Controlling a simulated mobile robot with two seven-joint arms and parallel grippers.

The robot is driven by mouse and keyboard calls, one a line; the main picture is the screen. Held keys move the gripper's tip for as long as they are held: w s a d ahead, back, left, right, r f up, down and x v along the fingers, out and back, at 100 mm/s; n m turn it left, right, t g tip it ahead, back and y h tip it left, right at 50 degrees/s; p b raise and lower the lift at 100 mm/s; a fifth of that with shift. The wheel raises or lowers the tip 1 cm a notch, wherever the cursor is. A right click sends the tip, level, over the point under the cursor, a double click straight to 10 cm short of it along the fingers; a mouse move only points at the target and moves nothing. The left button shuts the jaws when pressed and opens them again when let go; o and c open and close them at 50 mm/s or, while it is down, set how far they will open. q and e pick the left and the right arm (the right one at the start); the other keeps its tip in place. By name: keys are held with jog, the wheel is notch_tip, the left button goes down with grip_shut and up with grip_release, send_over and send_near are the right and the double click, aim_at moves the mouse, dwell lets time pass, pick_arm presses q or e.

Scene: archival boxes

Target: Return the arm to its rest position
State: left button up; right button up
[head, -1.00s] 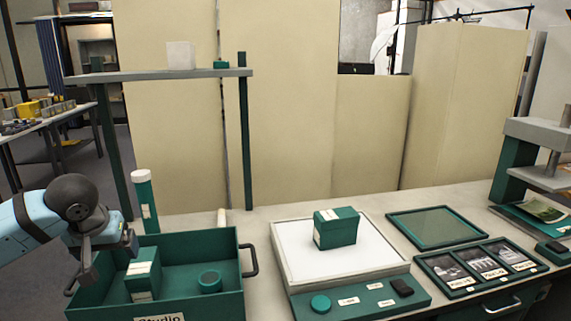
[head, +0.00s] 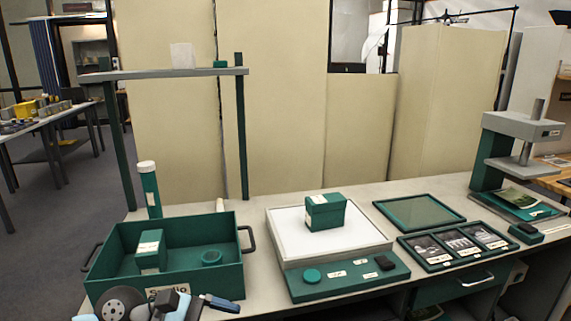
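My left arm is folded low at the bottom edge, in front of the green "Studio" crate (head: 225,280). Its dark end (head: 222,303) points right, below the crate's front right corner; I cannot make out the fingers or whether they are open. Nothing is visibly held. My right arm and gripper are out of view.
A green box (head: 325,213) sits on a white-topped device (head: 285,247). A capped green tube (head: 150,190) stands behind the crate, under a grey shelf (head: 130,76). To the right lie a green tray (head: 420,211), framed photos (head: 440,258) and a press (head: 505,150).

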pick_arm(q)
jog(key=s+a+f+m+t+y, duration=0.3)
jog(key=s+f+m+t+y, duration=0.3)
jog(key=f, duration=0.4)
jog(key=s+a+f+m+t+y, duration=0.4)
jog(key=s+f+m+t, duration=0.3)
jog(key=f, duration=0.4)
notch_tip(320, 180, up, 18)
jog(key=a+m+g+y+p, duration=0.1)
jog(key=a+m+p, duration=0.1)
jog(key=p, duration=2.7)
jog(key=shift+s+f+g, duration=0.15)
jog(key=shift+f+g, duration=0.05)
jog(key=shift+g, duration=0.2)
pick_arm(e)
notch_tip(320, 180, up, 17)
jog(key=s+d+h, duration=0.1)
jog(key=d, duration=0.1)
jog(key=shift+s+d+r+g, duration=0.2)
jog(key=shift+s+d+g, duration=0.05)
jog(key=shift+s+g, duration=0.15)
pick_arm(q)
jog(key=shift+f, duration=0.1)
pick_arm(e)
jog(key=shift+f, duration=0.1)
